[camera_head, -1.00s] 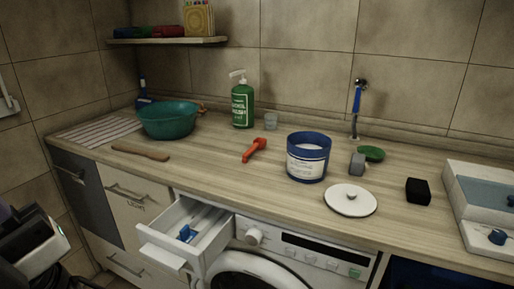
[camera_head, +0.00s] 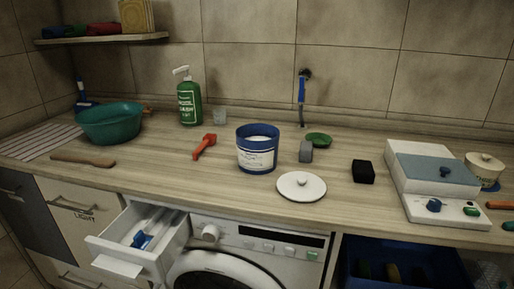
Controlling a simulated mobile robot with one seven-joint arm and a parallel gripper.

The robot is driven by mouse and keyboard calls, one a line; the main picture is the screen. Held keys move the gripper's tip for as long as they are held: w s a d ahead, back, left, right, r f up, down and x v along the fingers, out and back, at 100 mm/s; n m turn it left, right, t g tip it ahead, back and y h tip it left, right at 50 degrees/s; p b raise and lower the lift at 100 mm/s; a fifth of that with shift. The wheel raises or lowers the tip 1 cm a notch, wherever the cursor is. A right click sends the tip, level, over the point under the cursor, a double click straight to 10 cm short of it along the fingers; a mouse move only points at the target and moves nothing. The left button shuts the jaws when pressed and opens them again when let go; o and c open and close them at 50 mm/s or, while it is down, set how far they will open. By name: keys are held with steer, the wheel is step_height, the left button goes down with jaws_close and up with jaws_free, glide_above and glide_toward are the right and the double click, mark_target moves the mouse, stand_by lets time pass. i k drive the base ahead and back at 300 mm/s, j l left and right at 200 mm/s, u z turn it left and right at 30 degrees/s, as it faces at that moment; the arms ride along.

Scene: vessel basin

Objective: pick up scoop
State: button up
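A red scoop-like tool (camera_head: 204,146) lies on the wooden counter (camera_head: 130,178), between the green pump bottle (camera_head: 189,102) and the blue tub. Its handle points toward the front left. The blue tub (camera_head: 257,150) stands open to its right with white contents and a label. A small blue object (camera_head: 142,240) lies in the open white drawer (camera_head: 168,250) below the counter; its exact shape is too small to tell. My gripper is not in this view, so its distance from these things does not show.
A teal basin (camera_head: 109,124) and wooden utensil (camera_head: 83,160) are at the left. A white lid (camera_head: 301,186), grey block (camera_head: 306,152), black block (camera_head: 363,172) and white appliance (camera_head: 440,182) are at the right. The open drawer juts out beside the washing machine (camera_head: 235,262).

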mark_target(204, 147)
steer(key=i+j+z, duration=0.2)
steer(key=j, duration=0.45)
steer(key=j+z, duration=0.15)
steer(key=j, duration=0.55)
steer(key=i+j+z, duration=0.2)
steer(key=j, duration=0.5)
steer(key=i+l, duration=0.6)
steer(key=i, duration=0.2)
